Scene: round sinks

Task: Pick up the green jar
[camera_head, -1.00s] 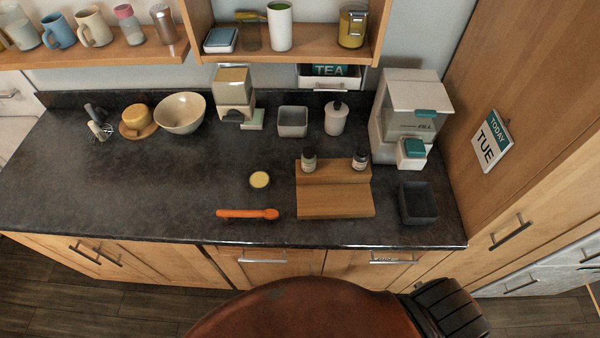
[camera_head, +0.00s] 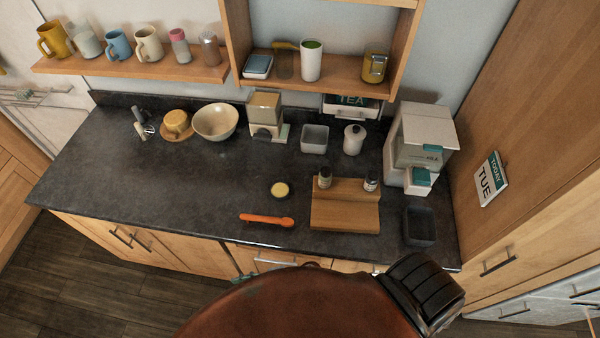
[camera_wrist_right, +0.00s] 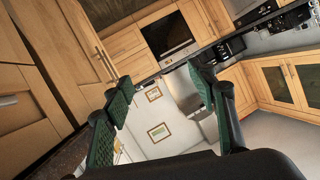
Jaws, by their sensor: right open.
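I cannot tell for sure which thing is the green jar. A see-through olive-green container (camera_head: 284,65) stands on the upper shelf, left of a white cup with a green inside. Two small dark jars with pale labels, a left one (camera_head: 325,178) and a right one (camera_head: 370,181), stand on the wooden stepped stand; their colour is hard to make out. My right gripper (camera_wrist_right: 160,92) is open and empty in the right wrist view, facing the room, with no jar between its green-padded fingers. No left gripper can be made out in the head view.
The dark counter (camera_head: 170,195) has free room at its left front. An orange spoon (camera_head: 266,220), a small yellow-topped round pot (camera_head: 280,189), the wooden stand (camera_head: 345,215) and a dark square tray (camera_head: 419,226) lie near the front. A dispenser (camera_head: 418,145) stands at right.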

